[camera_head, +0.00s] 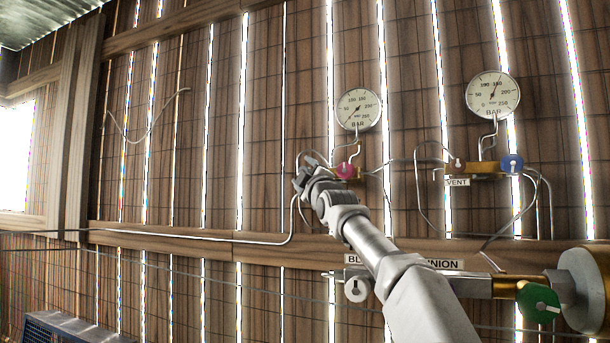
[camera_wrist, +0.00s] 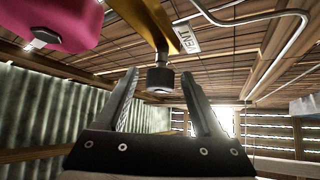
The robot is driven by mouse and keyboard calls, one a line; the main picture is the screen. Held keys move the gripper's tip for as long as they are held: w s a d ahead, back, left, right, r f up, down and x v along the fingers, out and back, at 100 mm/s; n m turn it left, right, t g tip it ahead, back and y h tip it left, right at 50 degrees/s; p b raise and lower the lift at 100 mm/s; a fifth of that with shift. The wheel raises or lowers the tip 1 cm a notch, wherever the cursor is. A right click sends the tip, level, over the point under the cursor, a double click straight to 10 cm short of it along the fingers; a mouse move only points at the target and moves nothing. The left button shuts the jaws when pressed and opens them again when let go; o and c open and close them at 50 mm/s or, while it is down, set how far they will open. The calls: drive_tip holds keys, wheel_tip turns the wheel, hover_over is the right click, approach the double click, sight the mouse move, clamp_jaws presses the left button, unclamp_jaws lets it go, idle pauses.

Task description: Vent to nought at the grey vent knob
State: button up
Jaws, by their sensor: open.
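In the wrist view, a dark grey vent knob (camera_wrist: 160,80) hangs from a brass block (camera_wrist: 150,22) that carries a VENT label (camera_wrist: 187,38). My gripper (camera_wrist: 160,74) is open, with one finger on each side of the knob and a visible gap on both sides. In the head view my gripper (camera_head: 304,173) is at the left valve block, beside its pink knob (camera_head: 345,170); the grey knob is hidden there. The left gauge (camera_head: 358,110) above has its needle toward the lower left, near the low end of its scale.
A right gauge (camera_head: 493,94) reads near mid-scale, above a block with a blue knob (camera_head: 512,163) and another VENT label (camera_head: 457,182). Below are a pale knob (camera_head: 357,288) and a green knob (camera_head: 538,302). Thin metal pipes surround the left block. The pink knob (camera_wrist: 55,20) is close in the wrist view.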

drive_tip(key=shift+s+f, duration=0.1)
drive_tip(key=shift+s+d+f+b, duration=0.1)
drive_tip(key=shift+s+f+b, duration=0.05)
drive_tip(key=shift+b, duration=0.3)
drive_tip(key=b+v, duration=1.2)
drive_tip(key=v, duration=0.4)
drive_tip(key=shift+s, duration=0.4)
drive_tip(key=shift+d, duration=0.1)
